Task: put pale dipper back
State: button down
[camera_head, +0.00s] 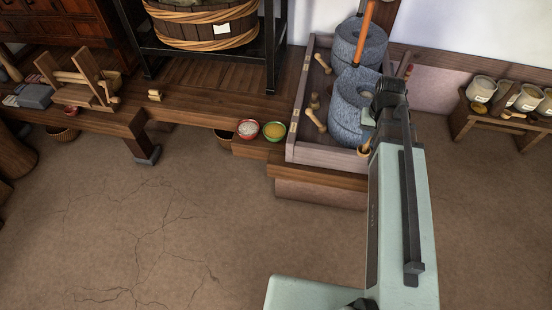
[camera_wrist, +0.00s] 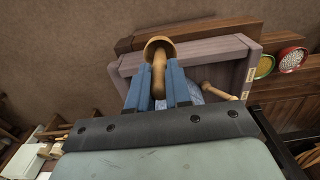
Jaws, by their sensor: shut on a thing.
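A pale wooden dipper (camera_wrist: 158,47) is held in my gripper (camera_wrist: 158,75). Its handle runs between the two blue fingers, and its round cup end sticks out past the fingertips. In the head view my gripper (camera_head: 369,120) is beside the front grey stone quern, and the dipper's small cup (camera_head: 363,152) shows below it, over the front right part of the framed tray. Other pale wooden tools lie in the tray: one (camera_head: 316,121) at the left of the front quern and one (camera_head: 323,63) farther back. My arm hides the tray's right side.
The framed tray (camera_head: 325,154) holds two stone querns (camera_head: 352,98), (camera_head: 362,42). A low table (camera_head: 462,125) at right bears several pale pots and a wooden tool (camera_head: 512,115). The floor in front is clear.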

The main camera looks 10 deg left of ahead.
jog(key=a+f+n, duration=0.2)
jog(key=a+f, duration=0.3)
jog(key=a, duration=0.5)
jog(key=a+f+n, duration=0.2)
jog(key=a+f, duration=0.2)
jog(key=a, duration=0.6)
jog(key=w+a+f+n, duration=0.9)
jog(key=w+a+f, duration=0.2)
jog(key=w+a, duration=0.2)
jog(key=shift+s+f, duration=0.15)
jog(key=shift+f, duration=2.2)
jog(key=shift+s+f, duration=0.15)
jog(key=shift+f, duration=2.15)
jog(key=shift+f, duration=0.15)
jog(key=c, duration=1.1)
grip_release()
jog(key=shift+o, duration=0.2)
